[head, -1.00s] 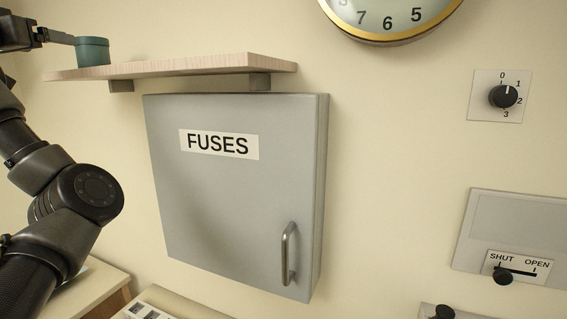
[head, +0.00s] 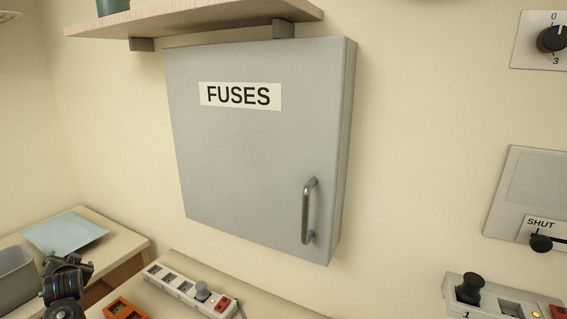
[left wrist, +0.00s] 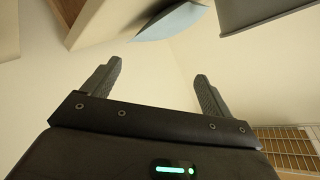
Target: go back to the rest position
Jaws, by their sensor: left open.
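My left arm shows low at the left edge of the head view, beside the grey bin and below the blue sheet. Its fingers cannot be made out there. In the left wrist view my left gripper (left wrist: 152,82) is open, with its two fingers apart and nothing between them. A teal cup (head: 112,6) stands on the wooden shelf (head: 200,17), cut off by the top of the head view, and the gripper is away from it. My right gripper is not in view.
A closed grey fuse cabinet (head: 240,150) hangs on the wall. A slider panel (head: 530,195) and a dial (head: 550,39) are at the right.

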